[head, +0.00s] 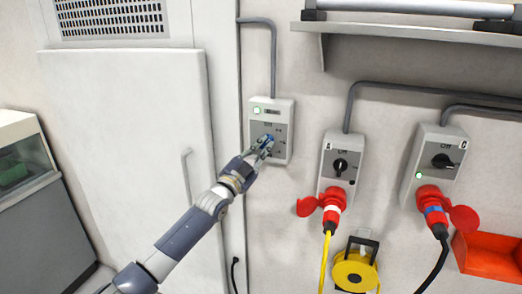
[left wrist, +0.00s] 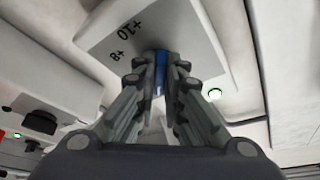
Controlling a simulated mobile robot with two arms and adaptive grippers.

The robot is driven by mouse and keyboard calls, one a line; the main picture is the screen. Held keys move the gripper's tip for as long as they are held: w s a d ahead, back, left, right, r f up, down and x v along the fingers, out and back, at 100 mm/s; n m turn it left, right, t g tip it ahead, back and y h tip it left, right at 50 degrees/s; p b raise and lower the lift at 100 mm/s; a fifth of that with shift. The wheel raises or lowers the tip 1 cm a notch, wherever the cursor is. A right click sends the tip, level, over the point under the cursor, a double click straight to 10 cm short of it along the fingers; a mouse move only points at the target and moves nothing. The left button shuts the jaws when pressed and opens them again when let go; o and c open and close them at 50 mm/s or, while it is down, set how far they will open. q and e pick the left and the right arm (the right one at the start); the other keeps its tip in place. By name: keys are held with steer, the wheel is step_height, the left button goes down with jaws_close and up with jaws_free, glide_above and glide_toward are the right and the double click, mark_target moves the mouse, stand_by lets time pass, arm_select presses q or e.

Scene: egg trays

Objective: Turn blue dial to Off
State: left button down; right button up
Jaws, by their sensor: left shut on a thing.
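The blue dial (head: 270,138) is on the front of a grey wall box (head: 284,108) with a small green light at its top left. My left gripper (head: 265,146) reaches up to the box and covers most of the dial. In the left wrist view the blue dial (left wrist: 160,72) stands between the two fingertips, which are closed on it. The marks "+8" and "+10" show upside down on the panel (left wrist: 190,25) beside it. The Off mark and the dial's pointer cannot be made out. My right gripper is not in view.
Two grey switch boxes with black knobs, one in the middle (head: 328,153) and one at right (head: 427,150), carry red plugs and cables. A yellow cable reel (head: 352,272) and an orange bin (head: 490,252) are below. A white door (head: 130,130) stands left; a shelf (head: 420,30) is above.

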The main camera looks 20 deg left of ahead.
arm_select(q)
steer(key=n, duration=0.2)
steer(key=n+t+y+b, duration=0.1)
steer(key=n, duration=0.1)
steer(key=shift+d+n+y, duration=0.15)
steer(key=shift+n+y, duration=0.15)
steer(key=shift+n, duration=0.1)
steer(key=n+y, duration=0.1)
steer(key=n, duration=0.2)
steer(key=shift+d+r+t+y, duration=0.1)
steer(key=shift+r+t+y, duration=0.05)
steer(key=shift+t+y, duration=0.25)
steer(key=shift+r+n+y, duration=0.1)
steer(key=shift+n+y, duration=0.7)
steer(key=shift+n, duration=0.9)
steer(key=shift+r, duration=0.1)
steer(key=c, duration=1.7)
jaws_free()
steer(key=shift+f, duration=0.2)
steer(key=shift+d, duration=0.1)
